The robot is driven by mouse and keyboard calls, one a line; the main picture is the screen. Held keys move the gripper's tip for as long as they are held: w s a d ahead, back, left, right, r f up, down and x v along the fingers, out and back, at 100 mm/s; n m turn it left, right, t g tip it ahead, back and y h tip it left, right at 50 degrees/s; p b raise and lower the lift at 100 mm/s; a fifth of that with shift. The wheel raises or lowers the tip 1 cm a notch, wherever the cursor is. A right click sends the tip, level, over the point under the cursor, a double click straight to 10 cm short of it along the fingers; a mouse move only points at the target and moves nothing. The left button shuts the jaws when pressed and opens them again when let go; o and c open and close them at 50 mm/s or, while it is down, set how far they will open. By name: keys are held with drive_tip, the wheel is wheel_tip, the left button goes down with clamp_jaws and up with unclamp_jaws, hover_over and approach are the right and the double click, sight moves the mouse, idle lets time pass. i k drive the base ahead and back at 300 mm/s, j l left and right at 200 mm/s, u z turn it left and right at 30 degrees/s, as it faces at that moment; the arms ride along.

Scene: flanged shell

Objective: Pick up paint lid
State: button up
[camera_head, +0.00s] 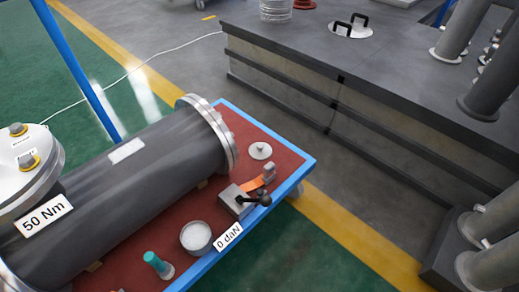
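A small round pale-grey disc with a raised knob in its centre, which looks like the paint lid (260,151), lies flat on the red top of the blue-edged cart (288,160). It is near the cart's far right corner, just right of the flanged end of the dark cylinder. A round grey pot with white contents, which looks like the paint pot (196,237), stands open nearer the front edge. My gripper is not in view.
The large dark flanged cylinder (140,170) fills much of the cart. A metal device with black knob and orange strap (245,198) stands between lid and pot. A teal-topped item (154,262) is near the front. A large grey platform (350,90) stands across the floor.

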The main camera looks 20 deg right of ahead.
sight(258, 151)
drive_tip(key=i+j+u, duration=0.15)
drive_tip(key=i+j, duration=0.25)
drive_tip(key=i+j+u, duration=0.15)
drive_tip(key=i+j, duration=0.15)
drive_tip(key=i, duration=0.35)
